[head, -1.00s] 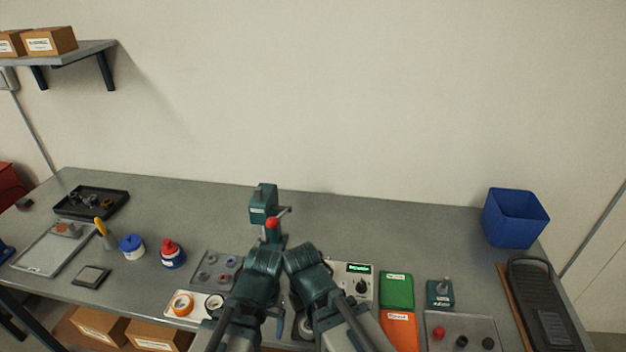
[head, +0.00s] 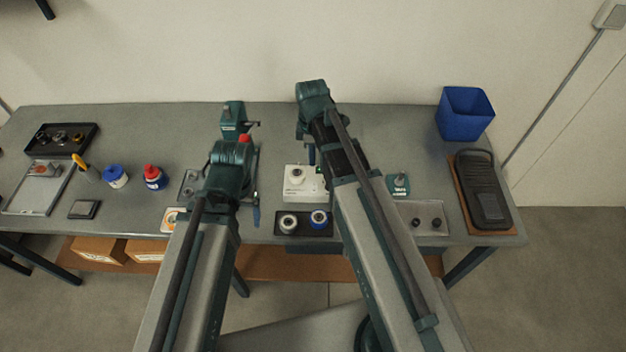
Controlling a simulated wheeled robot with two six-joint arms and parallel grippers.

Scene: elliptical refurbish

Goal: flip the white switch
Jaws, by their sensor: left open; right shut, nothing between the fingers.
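A white box (head: 303,193) with a round knob on its top stands near the middle of the bench, partly hidden by my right arm. No switch lever on it can be made out. My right gripper (head: 311,155) is shut and empty, pointing down just behind the box's top edge in the picture; contact cannot be told. My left gripper (head: 257,205) is open and empty, pointing down to the left of the white box. A pale box (head: 610,15) with a conduit is on the wall at the upper right; its front is too small to read.
A dark tray (head: 303,233) with two round parts lies in front of the white box. A green press (head: 234,117) stands behind my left arm. A blue bin (head: 465,113) and a black case (head: 483,190) are at the right. The rear bench is mostly clear.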

